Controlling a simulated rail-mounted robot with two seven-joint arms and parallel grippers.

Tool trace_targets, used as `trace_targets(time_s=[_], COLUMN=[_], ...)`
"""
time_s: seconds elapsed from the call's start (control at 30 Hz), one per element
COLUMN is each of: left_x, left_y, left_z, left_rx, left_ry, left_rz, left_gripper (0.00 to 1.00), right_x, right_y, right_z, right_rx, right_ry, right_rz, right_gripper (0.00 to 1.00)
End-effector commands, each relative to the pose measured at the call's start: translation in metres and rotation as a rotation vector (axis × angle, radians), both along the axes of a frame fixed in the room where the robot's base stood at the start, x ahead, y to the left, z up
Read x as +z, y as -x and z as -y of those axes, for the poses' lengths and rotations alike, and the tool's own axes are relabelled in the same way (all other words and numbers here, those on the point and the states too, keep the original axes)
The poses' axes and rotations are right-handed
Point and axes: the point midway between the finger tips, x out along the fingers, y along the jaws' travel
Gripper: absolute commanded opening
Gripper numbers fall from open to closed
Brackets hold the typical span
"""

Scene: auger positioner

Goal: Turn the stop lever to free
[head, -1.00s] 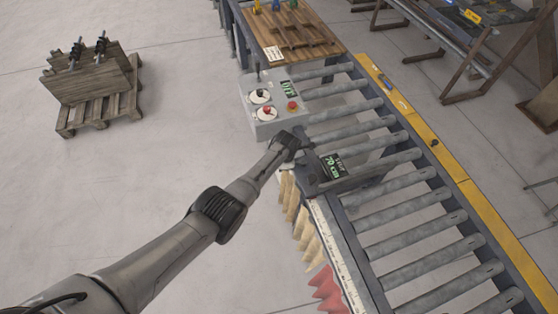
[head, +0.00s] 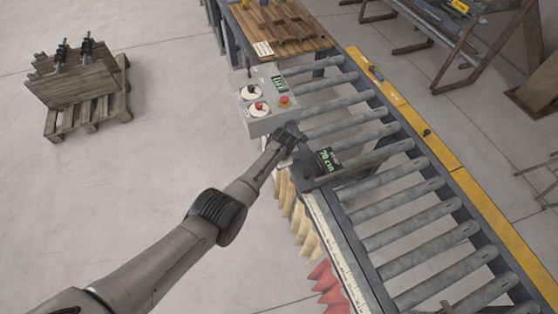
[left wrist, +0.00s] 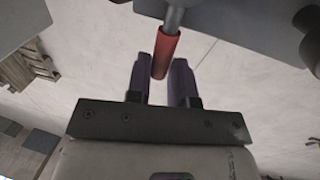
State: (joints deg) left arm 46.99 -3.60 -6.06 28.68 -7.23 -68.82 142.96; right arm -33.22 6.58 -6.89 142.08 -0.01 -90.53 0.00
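The stop carriage (head: 345,172) with a lit display reading "70 cm" (head: 327,160) sits across the left rail of the roller conveyor. In the left wrist view the lever's red grip (left wrist: 165,52) hangs on a grey rod from above. My left gripper (left wrist: 162,68) is open, with its two dark fingers on either side of the lower end of the red grip. The grip looks nearer the left finger; I cannot tell whether they touch. In the head view my left wrist (head: 286,140) is beside the carriage and hides the lever. My right gripper is not in view.
A grey control box (head: 265,102) with knobs and a red button stands just behind my left wrist. A wooden table (head: 290,45) is beyond it. Rollers (head: 400,205) lie to the right, with a yellow rail (head: 450,160). A pallet (head: 90,110) stands on open floor at left.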

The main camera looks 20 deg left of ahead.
Motion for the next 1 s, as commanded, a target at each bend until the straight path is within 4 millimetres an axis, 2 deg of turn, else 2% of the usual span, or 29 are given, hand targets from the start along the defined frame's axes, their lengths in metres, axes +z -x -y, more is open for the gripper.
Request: trace_targets(time_s=[0.03,0.23,0.57,0.77,1.0], left_x=[0.0,0.0,0.005,0.03,0.068], left_y=[0.0,0.0,0.0,0.004,0.009], left_z=[0.0,0.0,0.001,0.004,0.01], left_rx=[0.0,-0.002,-0.004,-0.004,-0.003], left_ry=[0.0,0.0,0.001,0.003,0.003], left_rz=[0.0,0.0,0.002,0.003,0.005], left_gripper=[0.26,0.44,0.44,0.44,0.44], right_x=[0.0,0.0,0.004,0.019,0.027], right_y=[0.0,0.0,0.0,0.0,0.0], right_z=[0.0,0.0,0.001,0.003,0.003], right_rx=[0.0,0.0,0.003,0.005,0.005], right_ry=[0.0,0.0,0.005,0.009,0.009], right_rz=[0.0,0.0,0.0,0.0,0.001], right_gripper=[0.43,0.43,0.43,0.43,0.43])
